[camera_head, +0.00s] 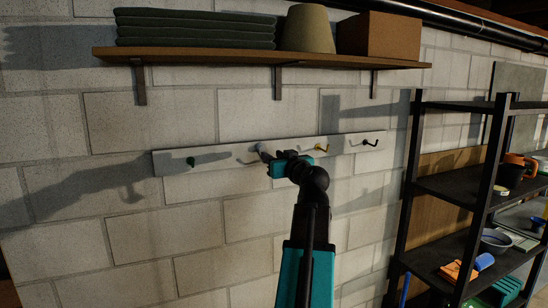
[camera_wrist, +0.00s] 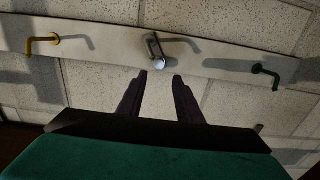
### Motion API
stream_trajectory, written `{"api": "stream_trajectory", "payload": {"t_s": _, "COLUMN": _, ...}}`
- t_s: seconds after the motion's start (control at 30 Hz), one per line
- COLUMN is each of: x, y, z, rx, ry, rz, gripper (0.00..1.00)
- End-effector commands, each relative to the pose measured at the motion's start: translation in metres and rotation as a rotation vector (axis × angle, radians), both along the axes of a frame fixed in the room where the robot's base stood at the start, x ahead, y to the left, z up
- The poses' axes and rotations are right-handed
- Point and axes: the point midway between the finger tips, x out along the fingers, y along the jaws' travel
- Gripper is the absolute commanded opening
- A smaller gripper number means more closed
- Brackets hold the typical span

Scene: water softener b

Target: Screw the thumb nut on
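I cannot make out a thumb nut in either view. My gripper (camera_wrist: 160,77) is open and empty in the wrist view, its two dark fingers apart. Just beyond the fingertips is a grey hook (camera_wrist: 155,50) with a pale round end, on a light wall rail (camera_wrist: 215,62). The round end sits in line with the gap, and I cannot tell whether the fingers touch it. In the head view my gripper (camera_head: 284,157) is in front of the rail (camera_head: 220,160), and it hides part of the grey hook.
A green hook (camera_head: 190,162) is left of my gripper; a yellow hook (camera_head: 321,147) and a black hook (camera_head: 369,143) are right. Above is a wooden shelf (camera_head: 230,55) with folded green cloths, a pot and a box. A black rack (camera_head: 445,187) stands at right.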

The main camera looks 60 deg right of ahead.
Motion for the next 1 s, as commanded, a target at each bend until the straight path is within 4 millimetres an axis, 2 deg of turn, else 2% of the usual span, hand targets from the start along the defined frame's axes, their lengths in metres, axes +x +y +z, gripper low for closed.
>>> {"api": "stream_trajectory", "payload": {"t_s": 0.37, "x": 0.005, "y": -0.008, "z": 0.001, "rx": 0.001, "ry": 0.001, "rz": -0.003, "gripper": 0.32}}
{"api": "stream_trajectory", "payload": {"t_s": 1.0, "x": 0.051, "y": -0.043, "z": 0.002, "rx": 0.001, "ry": 0.002, "rz": -0.004, "gripper": 0.32}}
